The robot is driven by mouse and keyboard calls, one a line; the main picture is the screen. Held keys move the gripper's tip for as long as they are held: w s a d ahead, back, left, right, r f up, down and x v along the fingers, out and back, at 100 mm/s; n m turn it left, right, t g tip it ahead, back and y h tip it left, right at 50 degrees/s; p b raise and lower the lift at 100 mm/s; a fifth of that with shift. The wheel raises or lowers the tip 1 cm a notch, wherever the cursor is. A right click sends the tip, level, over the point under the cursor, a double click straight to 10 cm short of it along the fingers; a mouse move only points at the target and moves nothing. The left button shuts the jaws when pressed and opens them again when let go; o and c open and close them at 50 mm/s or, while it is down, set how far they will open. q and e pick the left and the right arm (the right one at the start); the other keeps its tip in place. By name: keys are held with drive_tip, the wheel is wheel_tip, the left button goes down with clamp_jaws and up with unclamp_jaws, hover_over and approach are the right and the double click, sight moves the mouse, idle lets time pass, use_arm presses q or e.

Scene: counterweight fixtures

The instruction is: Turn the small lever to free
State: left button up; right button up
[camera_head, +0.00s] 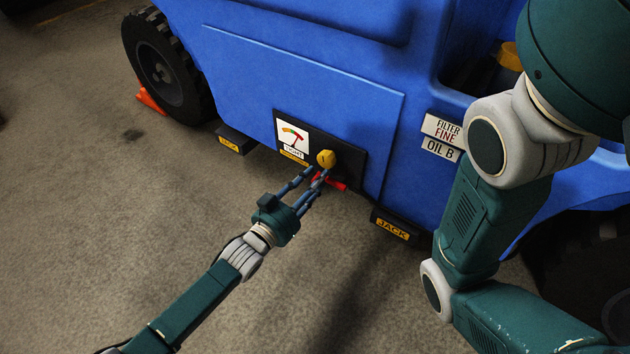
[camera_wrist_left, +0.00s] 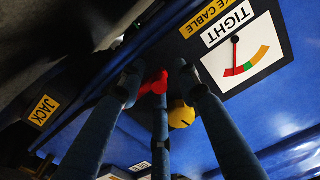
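The small red lever (camera_head: 330,182) sits on a black panel (camera_head: 352,165) low on the blue vehicle, below a yellow knob (camera_head: 326,158). It also shows in the left wrist view (camera_wrist_left: 154,83). My left gripper (camera_head: 316,176) is at the lever, its slim fingers spread around it with gaps between the tips. One finger overlaps the lever in the wrist view; I cannot tell whether it touches. A gauge (camera_head: 292,138) beside the knob has its needle on red, above a label reading "TIGHT". My right gripper is out of view; only its arm shows.
Two black jack brackets with yellow labels stick out low on the vehicle, left (camera_head: 235,140) and right (camera_head: 394,226) of the panel. A black wheel (camera_head: 168,68) with an orange chock (camera_head: 150,101) stands at left. Bare floor lies in front.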

use_arm(q)
clamp_jaws()
drive_tip(key=shift+f+n, duration=0.3)
drive_tip(key=s+d+f+n, duration=0.2)
drive_tip(key=f+n, duration=0.4)
drive_tip(key=n, duration=0.6)
drive_tip(key=shift+s+d+n, duration=0.4)
drive_tip(key=shift+d, duration=0.4)
